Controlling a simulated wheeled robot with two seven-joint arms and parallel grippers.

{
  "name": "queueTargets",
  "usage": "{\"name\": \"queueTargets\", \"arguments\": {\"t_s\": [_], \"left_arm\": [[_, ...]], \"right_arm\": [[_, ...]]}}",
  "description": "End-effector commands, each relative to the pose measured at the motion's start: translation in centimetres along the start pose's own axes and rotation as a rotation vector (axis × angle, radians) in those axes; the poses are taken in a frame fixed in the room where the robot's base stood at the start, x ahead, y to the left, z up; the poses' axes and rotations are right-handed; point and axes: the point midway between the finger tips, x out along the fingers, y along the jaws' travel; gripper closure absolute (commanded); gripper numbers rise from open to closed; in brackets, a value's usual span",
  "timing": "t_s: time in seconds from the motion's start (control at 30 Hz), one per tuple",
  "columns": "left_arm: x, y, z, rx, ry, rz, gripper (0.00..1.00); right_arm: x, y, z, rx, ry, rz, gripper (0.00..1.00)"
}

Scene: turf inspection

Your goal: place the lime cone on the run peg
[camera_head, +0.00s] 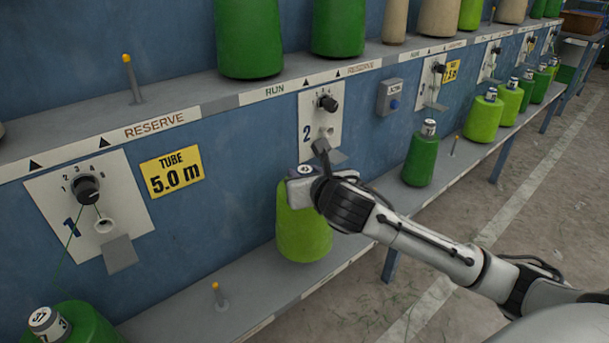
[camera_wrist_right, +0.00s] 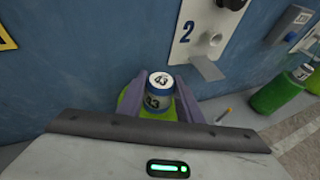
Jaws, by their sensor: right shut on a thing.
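The lime cone (camera_head: 303,232) is upright in my right gripper (camera_head: 305,182), just above or on the lower shelf below panel 2; I cannot tell if its base touches. In the right wrist view the purple fingers close on both sides of its white and blue tube top (camera_wrist_right: 159,90), marked 43. Bare pegs with orange tips show on the lower shelf, one left of the cone (camera_head: 217,296) and one to its right (camera_head: 455,146). Another bare peg (camera_head: 131,78) stands on the upper shelf. I cannot tell which is the run peg. My left gripper is out of view.
A dark green cone (camera_head: 419,158) stands right of my gripper, with lime cones (camera_head: 483,118) farther along. Another green cone (camera_head: 75,325) is at the lower left. Panel 2 (camera_head: 321,122) with its knob and spout overhangs close behind the gripper. The upper shelf (camera_head: 180,95) holds large green cones.

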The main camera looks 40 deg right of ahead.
Motion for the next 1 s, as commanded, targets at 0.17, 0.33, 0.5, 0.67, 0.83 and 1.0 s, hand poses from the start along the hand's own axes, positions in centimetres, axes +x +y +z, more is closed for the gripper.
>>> {"name": "queueTargets", "arguments": {"t_s": [0.17,0.33,0.5,0.67,0.83,1.0], "left_arm": [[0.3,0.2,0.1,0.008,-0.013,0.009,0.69],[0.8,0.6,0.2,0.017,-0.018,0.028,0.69],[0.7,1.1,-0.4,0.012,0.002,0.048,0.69],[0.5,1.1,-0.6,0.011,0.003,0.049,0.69],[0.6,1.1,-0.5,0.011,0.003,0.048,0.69],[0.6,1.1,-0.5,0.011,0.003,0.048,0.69]], "right_arm": [[0.2,0.0,-0.1,0.002,-0.017,0.001,1.0],[1.0,0.0,-2.0,0.003,-0.016,0.0,1.0],[1.6,0.0,-3.2,0.002,-0.017,0.001,1.0],[1.5,0.0,-3.1,0.002,-0.017,0.001,1.0],[1.6,-0.1,-3.9,0.0,-0.001,-0.001,0.63],[1.6,-0.1,-3.9,0.0,-0.001,-0.001,0.49]]}}
